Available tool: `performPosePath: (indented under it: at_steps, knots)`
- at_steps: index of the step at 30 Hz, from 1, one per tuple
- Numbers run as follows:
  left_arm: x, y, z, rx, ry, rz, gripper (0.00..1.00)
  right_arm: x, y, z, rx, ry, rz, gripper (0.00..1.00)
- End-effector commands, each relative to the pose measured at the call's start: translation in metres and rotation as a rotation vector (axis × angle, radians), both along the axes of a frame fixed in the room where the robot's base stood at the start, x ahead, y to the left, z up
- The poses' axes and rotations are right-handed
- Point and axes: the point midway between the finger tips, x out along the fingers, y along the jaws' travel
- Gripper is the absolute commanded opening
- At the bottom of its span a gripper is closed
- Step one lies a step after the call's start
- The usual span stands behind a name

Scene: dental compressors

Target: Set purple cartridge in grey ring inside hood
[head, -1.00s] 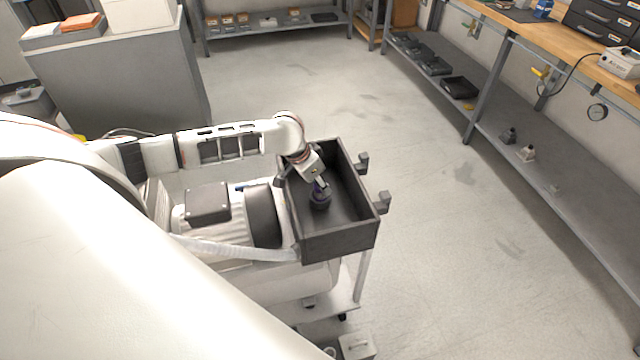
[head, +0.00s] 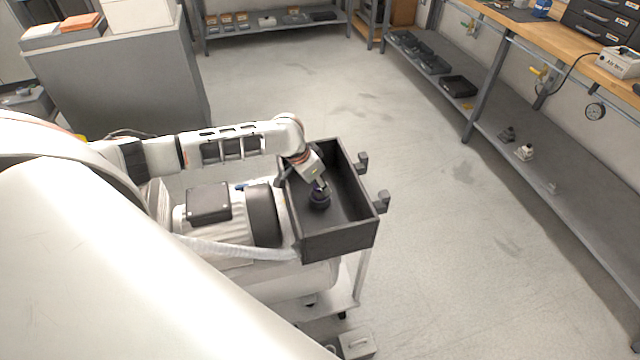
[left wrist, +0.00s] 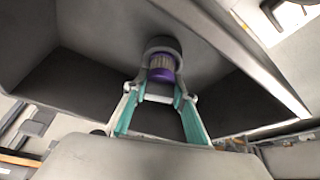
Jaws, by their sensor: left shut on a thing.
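The hood is a dark open box (head: 338,243) on a cart, seen in the head view. My left gripper (head: 321,187) reaches down into it. In the left wrist view the gripper (left wrist: 162,97) is shut on the purple cartridge (left wrist: 161,74), which has a ribbed pale band. The far end of the cartridge is within the grey ring (left wrist: 158,43) on the hood's inner surface; how deep it sits cannot be told. In the head view the cartridge (head: 319,197) is small and dark, and the ring is hard to separate from it. My right gripper is not in view.
The hood's walls stand close around my left gripper. A motor-like machine (head: 210,203) with a black box on top is left of the hood. Shelves with small parts and a workbench (head: 560,45) line the right. The floor between is clear.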

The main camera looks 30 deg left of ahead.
Motion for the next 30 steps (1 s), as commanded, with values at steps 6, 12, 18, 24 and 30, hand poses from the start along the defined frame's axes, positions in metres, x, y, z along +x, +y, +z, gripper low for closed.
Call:
performPosePath:
  at_steps: [6, 12, 18, 24, 30]
  knots:
    - [0.0002, 0.0, -0.0044, 0.0, 0.0, 0.001, 0.05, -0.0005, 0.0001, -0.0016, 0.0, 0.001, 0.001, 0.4]
    - [0.0003, 0.0001, -0.0079, 0.0, 0.0, 0.001, 0.05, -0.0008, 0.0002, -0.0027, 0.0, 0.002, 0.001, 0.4]
    - [0.0003, 0.0001, -0.0092, 0.0, -0.001, 0.0, 0.33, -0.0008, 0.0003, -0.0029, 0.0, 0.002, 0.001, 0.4]
    - [0.0001, 0.0001, -0.0093, 0.0, 0.0, 0.0, 0.33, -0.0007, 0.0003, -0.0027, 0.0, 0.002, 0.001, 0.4]
    - [0.0, 0.0, -0.0093, 0.0, 0.0, 0.0, 0.33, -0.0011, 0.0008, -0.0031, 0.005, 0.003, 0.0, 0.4]
